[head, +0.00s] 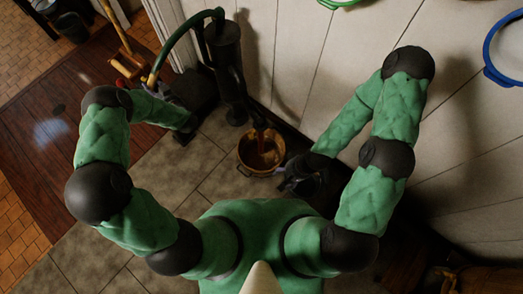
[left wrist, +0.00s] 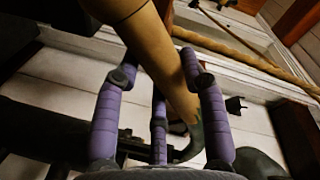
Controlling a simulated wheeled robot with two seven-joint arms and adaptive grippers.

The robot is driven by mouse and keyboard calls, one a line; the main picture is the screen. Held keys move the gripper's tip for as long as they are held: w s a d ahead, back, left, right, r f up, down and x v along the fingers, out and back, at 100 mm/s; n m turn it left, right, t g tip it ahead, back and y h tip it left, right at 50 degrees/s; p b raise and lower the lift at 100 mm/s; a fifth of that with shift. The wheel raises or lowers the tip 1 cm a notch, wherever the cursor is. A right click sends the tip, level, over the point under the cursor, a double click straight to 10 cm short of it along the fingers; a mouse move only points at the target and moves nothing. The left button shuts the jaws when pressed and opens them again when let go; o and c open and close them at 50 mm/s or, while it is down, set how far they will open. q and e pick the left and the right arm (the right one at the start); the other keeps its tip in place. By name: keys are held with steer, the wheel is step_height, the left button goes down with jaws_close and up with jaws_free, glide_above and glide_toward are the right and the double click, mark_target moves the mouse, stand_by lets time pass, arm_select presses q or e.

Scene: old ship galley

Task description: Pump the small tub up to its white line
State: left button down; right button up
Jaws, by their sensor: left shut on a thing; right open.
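The dark pump (head: 224,50) stands against the pale plank wall in the head view. Its long curved handle (head: 182,38) is green and swings out to the left, with a tan lower part. The small tub (head: 242,158) stands below the pump's spout (head: 260,122), with something reddish-brown inside. I cannot make out its white line or level. My right gripper (head: 300,180) is open beside the tub's right side.
A green ring (head: 340,3) and a blue ring (head: 487,62) show near the wall. A long wooden-handled tool (head: 118,28) stands at the upper left, near a dark container (head: 45,6). Grey floor tiles (head: 220,180) around the tub look clear.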

arm_select(q)
steer(key=shift+s+a+r, duration=0.15)
steer(key=shift+a+r, duration=0.15)
steer(key=shift+r, duration=0.05)
steer(key=r+m+p, duration=0.1)
steer(key=r+p, duration=0.1)
steer(key=r, duration=0.1)
steer(key=r+m+p, duration=0.1)
steer(key=r+p, duration=0.5)
steer(key=shift+s+a+m, duration=0.2)
steer(key=shift+a+m, duration=0.1)
steer(key=shift+m, duration=0.1)
steer(key=shift+r+m+g+y+p, duration=0.3)
steer(key=shift+r+p, duration=0.3)
steer(key=shift+p, duration=0.05)
steer(key=shift+f, duration=0.1)
